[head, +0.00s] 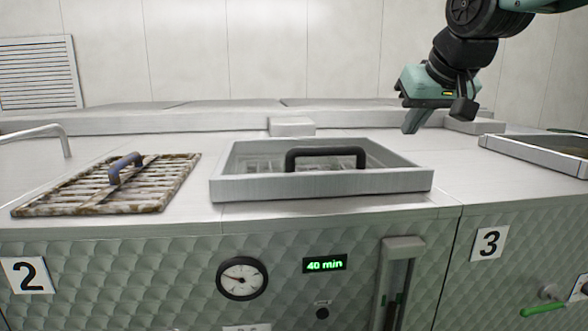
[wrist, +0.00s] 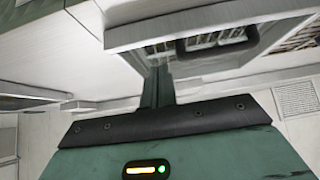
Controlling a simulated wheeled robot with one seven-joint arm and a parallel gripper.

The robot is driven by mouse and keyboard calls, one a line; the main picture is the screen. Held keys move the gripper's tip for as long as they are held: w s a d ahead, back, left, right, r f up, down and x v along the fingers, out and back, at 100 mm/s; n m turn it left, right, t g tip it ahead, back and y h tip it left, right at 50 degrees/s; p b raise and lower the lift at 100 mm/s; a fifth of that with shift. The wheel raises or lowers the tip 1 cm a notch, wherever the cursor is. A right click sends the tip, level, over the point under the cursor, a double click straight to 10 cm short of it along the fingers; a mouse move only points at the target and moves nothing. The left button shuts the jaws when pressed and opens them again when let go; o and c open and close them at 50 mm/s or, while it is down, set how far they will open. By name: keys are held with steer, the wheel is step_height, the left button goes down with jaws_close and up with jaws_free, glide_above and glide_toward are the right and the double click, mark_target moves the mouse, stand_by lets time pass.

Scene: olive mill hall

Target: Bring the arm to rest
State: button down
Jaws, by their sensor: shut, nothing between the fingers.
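My gripper (head: 411,121) hangs above the steel top at the upper right in the head view, fingers pointing down. Its fingers are shut with nothing between them. In the wrist view my gripper (wrist: 158,70) shows its closed fingers, and the picture is turned over. It is apart from the framed hatch (head: 320,185), which lies to its left and nearer the camera. A black handle (head: 326,154) spans the hatch. The hatch also shows at the top of the wrist view (wrist: 180,22).
A worn slatted grate (head: 85,193) with a handle (head: 125,163) lies on the left. Another framed opening (head: 545,155) is at the right. The front panel carries a dial (head: 242,278), a "40 min" display (head: 325,264) and a green-handled valve (head: 543,309). The air around my gripper looks free.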

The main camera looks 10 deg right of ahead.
steer(key=s+a+f+n+g+y+b, duration=0.1)
steer(key=s+a+f+n+g, duration=0.1)
steer(key=s+a+f, duration=0.5)
steer(key=s+a+f+n+g+b, duration=0.2)
steer(key=s+a+f, duration=0.15)
steer(key=f, duration=0.65)
steer(key=s+a+f+n+g+b, duration=0.1)
steer(key=s+f+g, duration=0.1)
steer(key=s+f, duration=0.5)
steer(key=s+a+f+n+g+b, duration=0.1)
steer(key=s+f+n+g, duration=0.1)
steer(key=s+f, duration=0.6)
steer(key=shift+s+a+n+h, duration=0.3)
steer(key=shift+s+a, duration=0.1)
steer(key=shift+s, duration=0.6)
steer(key=shift+d+r, duration=0.1)
steer(key=shift+d, duration=0.05)
